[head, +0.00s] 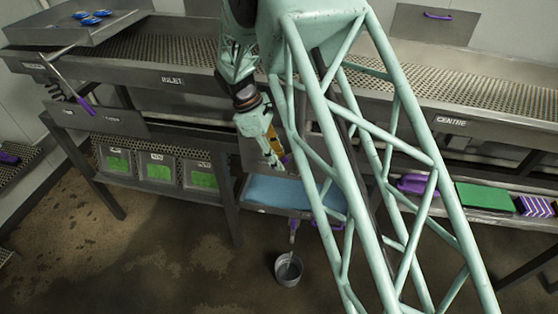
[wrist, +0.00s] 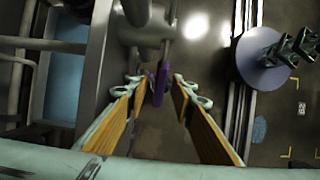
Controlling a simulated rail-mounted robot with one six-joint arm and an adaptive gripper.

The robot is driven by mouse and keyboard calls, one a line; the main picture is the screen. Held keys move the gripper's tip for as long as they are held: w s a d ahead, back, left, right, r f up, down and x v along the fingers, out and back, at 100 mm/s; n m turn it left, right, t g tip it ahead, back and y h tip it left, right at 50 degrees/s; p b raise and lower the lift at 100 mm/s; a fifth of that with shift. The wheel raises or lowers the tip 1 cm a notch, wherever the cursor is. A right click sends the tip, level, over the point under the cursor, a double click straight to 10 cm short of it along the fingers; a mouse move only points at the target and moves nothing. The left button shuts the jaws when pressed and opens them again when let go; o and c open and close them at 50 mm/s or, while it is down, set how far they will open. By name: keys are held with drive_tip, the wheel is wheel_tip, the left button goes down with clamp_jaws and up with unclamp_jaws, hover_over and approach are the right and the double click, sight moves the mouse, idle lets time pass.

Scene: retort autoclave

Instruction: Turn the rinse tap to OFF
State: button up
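My gripper (wrist: 158,91) is open in the wrist view, its two orange-padded fingers spread apart. A purple handle (wrist: 157,84) on a grey metal stem shows between the fingertips, with a visible gap on each side. It appears to be the tap's handle, but I can read no ON or OFF mark. In the head view my gripper (head: 280,160) points down to the right in front of the bench, and a small purple part (head: 286,159) shows at its fingertips. Whether the fingers touch the handle cannot be told from the head view.
A blue-lined tray (head: 275,191) lies below my gripper. A grey bucket (head: 288,269) stands on the floor under a spout. Green-filled bins (head: 158,169) sit left. My lattice arm link hides the bench middle.

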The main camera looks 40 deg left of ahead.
drive_tip(key=shift+f, duration=0.15)
drive_tip(key=shift+c, duration=0.7)
clamp_jaws()
